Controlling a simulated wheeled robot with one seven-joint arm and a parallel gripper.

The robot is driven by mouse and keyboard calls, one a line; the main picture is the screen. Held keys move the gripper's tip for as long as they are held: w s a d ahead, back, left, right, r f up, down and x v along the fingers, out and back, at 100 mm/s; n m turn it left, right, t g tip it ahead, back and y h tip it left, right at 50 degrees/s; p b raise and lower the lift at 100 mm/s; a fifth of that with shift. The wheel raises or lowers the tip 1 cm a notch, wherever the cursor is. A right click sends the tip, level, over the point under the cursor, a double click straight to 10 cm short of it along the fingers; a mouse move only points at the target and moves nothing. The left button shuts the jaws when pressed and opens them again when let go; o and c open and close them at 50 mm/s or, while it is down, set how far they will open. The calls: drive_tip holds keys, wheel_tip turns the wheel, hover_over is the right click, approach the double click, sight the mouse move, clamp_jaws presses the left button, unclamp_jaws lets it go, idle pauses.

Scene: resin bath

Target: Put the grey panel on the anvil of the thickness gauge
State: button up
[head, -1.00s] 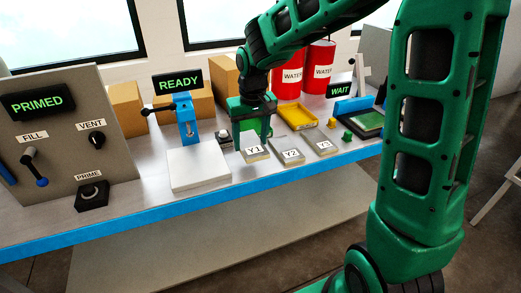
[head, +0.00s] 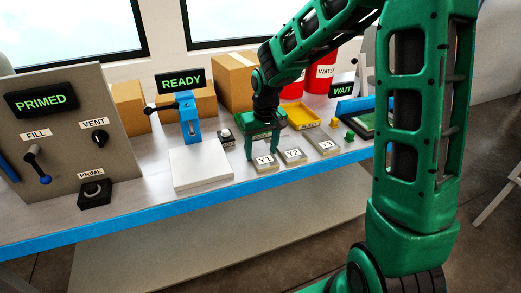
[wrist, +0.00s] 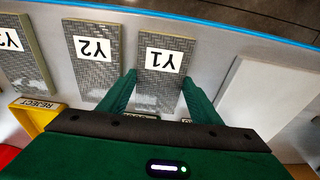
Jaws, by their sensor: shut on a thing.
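Flat grey woven panel Y1 (wrist: 156,80) lies label-up between the fingers of my gripper (wrist: 158,78), touching both side edges; the gripper is shut on it. In the head view, panel Y1 (head: 265,169) is under my green gripper (head: 262,154), near the bench's front edge. Whether it is lifted clear of the bench, I cannot tell. Similar panels Y2 (head: 295,162) and Y3 (head: 330,152) lie to its right. A blue stand with a black lever (head: 188,125), under a READY display (head: 181,80), looks like the thickness gauge. Its anvil is not clear.
A white slab (head: 202,168) lies left of Y1. A yellow REJECT tray (head: 301,117) stands behind the panels; it shows in the wrist view (wrist: 32,112). A small white-topped device (head: 226,136) is beside the blue stand. A grey control panel (head: 75,140) stands far left.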

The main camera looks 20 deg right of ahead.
sight(263, 157)
drive_tip(key=o, duration=1.1)
drive_tip(key=shift+f, duration=0.1)
wheel_tip(263, 157, up, 12)
drive_tip(key=s, duration=0.2)
drive_tip(key=s+d+m, duration=0.1)
drive_tip(key=s+d, duration=0.3)
drive_tip(key=s, duration=0.3)
drive_tip(key=s+d+m+g, duration=0.1)
drive_tip(key=s+d+m, duration=0.1)
drive_tip(key=s+d, duration=0.3)
drive_tip(key=s+d+m, duration=0.1)
drive_tip(key=s+d, duration=0.4)
drive_tip(key=s, duration=0.6)
drive_tip(key=shift+s+m+g+h, duration=0.25)
drive_tip(key=shift+m+g+h, duration=0.05)
drive_tip(key=shift+m+h, duration=0.1)
drive_tip(key=shift+m+y, duration=0.4)
drive_tip(key=shift+m, duration=0.3)
drive_tip(key=s, duration=0.2)
drive_tip(key=s+f, duration=0.1)
drive_tip(key=s, duration=0.2)
drive_tip(key=s+f, duration=0.1)
drive_tip(key=s, duration=0.1)
drive_tip(key=shift+s+d, duration=0.15)
drive_tip(key=shift+d, duration=0.25)
drive_tip(key=shift+c, duration=0.7)
drive_tip(key=shift+s+f, duration=0.1)
drive_tip(key=shift+s, duration=0.35)
drive_tip(key=shift+c, duration=0.5)
